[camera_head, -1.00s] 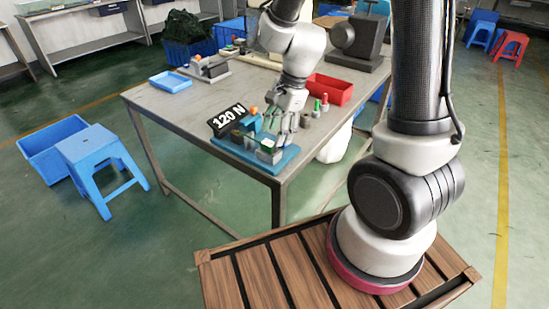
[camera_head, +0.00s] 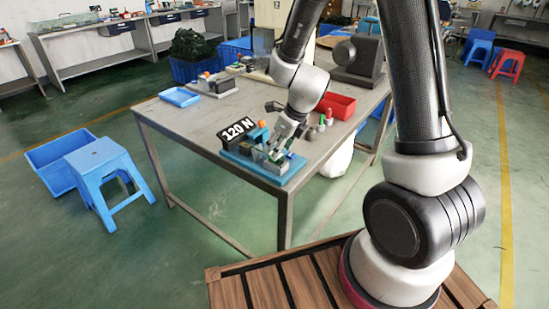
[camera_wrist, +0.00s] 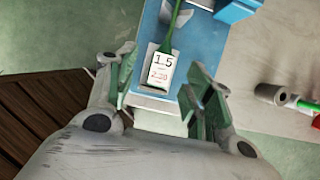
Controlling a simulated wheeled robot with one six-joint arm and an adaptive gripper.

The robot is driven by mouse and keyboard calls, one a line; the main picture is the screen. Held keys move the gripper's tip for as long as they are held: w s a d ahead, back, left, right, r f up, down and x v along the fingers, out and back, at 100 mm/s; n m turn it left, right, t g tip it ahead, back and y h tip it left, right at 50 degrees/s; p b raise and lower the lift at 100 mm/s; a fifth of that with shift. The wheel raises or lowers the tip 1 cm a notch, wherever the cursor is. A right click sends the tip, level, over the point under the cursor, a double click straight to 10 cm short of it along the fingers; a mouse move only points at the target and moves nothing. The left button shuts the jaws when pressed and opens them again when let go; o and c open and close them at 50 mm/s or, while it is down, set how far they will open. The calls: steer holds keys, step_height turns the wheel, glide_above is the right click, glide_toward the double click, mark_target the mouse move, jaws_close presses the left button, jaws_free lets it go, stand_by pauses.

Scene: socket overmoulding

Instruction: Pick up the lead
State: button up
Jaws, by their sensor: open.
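The lead (camera_wrist: 174,32) shows in the wrist view as a green cable at the top, running down to a white tag (camera_wrist: 160,70) printed "1.5" and red figures. It lies over a blue fixture (camera_wrist: 203,50) on the table. My gripper (camera_wrist: 155,88) is open, with one green-padded finger on each side of the tag; I cannot tell whether either touches it. In the head view my gripper (camera_head: 283,143) is low over the right end of the blue fixture (camera_head: 240,160). The gripper partly hides the lead there.
A black "120 N" sign (camera_head: 236,132) stands on the fixture. A red bin (camera_head: 336,104), small red and green items (camera_head: 325,121), a blue tray (camera_head: 180,97) and a grey machine (camera_head: 357,58) share the table. The table's front-left surface (camera_head: 185,125) is clear.

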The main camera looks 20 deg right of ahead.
steer(key=x, duration=0.3)
steer(key=shift+w+f, duration=0.25)
steer(key=shift+f, duration=0.05)
steer(key=shift+c, duration=0.2)
jaws_close()
steer(key=shift+r, duration=0.1)
